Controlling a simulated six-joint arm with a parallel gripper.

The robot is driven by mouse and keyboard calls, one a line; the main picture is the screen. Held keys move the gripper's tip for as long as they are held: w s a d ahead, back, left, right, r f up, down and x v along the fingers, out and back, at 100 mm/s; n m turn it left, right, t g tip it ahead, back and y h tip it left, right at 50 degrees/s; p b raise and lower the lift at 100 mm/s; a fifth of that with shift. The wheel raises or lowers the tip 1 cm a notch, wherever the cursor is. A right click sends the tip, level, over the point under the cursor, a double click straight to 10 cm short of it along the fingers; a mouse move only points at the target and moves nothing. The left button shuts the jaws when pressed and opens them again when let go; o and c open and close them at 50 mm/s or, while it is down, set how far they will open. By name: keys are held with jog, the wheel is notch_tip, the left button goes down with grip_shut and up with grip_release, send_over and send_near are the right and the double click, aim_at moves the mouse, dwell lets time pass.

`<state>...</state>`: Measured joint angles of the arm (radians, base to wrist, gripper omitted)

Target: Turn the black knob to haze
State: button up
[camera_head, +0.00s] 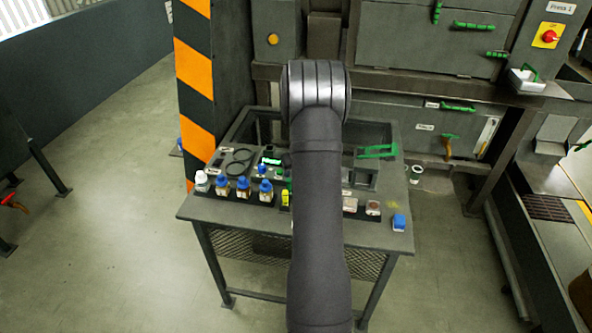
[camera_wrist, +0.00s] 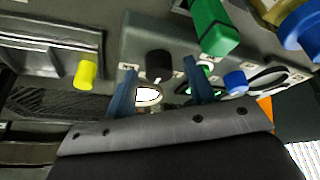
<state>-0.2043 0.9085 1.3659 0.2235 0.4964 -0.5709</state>
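The black knob (camera_wrist: 158,65) shows in the wrist view, sticking out of a grey panel (camera_wrist: 138,38). My gripper (camera_wrist: 160,70) is open, with its two blue fingers apart. The knob appears between the fingertips in the picture, with a gap to each side. I cannot tell the depth between them or whether they touch. Small labels beside the knob are too small to read, so its setting is unclear. In the head view my arm hides the gripper, and I cannot pick out the knob on the cart (camera_head: 240,213).
A yellow knob (camera_wrist: 85,74), a blue knob (camera_wrist: 236,82) and a large green piece (camera_wrist: 213,28) stand near the black knob. In the head view, blue-capped bottles (camera_head: 243,187) line the cart's front, and a green handle (camera_head: 377,152) sits on its right.

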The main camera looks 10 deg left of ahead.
jog(key=v, duration=1.7)
jog(key=shift+r, duration=0.2)
jog(key=shift+s, duration=0.1)
jog(key=x, duration=1.7)
jog(key=shift+f, duration=0.2)
